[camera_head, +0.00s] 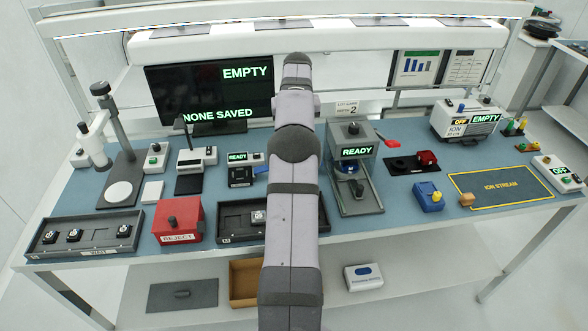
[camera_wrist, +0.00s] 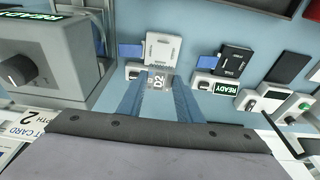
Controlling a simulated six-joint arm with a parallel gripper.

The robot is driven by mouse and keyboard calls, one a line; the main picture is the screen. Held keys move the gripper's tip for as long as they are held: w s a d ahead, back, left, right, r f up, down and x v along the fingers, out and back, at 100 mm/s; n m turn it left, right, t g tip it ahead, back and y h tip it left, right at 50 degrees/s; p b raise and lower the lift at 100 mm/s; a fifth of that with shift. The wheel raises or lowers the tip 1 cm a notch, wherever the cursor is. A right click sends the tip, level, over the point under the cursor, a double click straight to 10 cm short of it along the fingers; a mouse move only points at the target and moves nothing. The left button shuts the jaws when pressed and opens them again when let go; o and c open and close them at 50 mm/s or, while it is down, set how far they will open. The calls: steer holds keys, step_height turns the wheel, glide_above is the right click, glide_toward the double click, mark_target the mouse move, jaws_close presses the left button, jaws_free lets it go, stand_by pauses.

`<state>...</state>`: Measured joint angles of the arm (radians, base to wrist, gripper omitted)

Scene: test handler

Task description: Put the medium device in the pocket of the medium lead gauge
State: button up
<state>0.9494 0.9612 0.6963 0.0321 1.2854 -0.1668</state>
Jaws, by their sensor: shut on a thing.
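In the wrist view my gripper (camera_wrist: 160,88) is shut on a small grey device marked D2 (camera_wrist: 158,82). The device is at the near edge of a white gauge block (camera_wrist: 163,48) with a blue part beside it; I cannot tell whether they touch. A black gauge block (camera_wrist: 235,61) with a READY display stands to its right, and also shows in the head view (camera_head: 240,174). No size label is legible on either block, so I cannot tell which is the medium lead gauge. In the head view my arm hides the gripper, the held device and the white block.
A grey machine with a READY display (camera_head: 352,188) stands close to the right of my arm. A black tray (camera_head: 232,224) holding a device lies at the front edge. A red reject box (camera_head: 178,222) and another tray (camera_head: 98,247) are further left.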

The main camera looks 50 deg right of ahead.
steer(key=shift+f+p, duration=1.45)
steer(key=shift+f, duration=3.55)
steer(key=shift+f, duration=0.2)
steer(key=o, duration=1)
steer(key=shift+r, duration=0.1)
step_height(320, 180, up, 12)
steer(key=s+a+b, duration=0.1)
steer(key=b, duration=0.2)
steer(key=shift+s+a, duration=0.35)
steer(key=shift+a, duration=0.05)
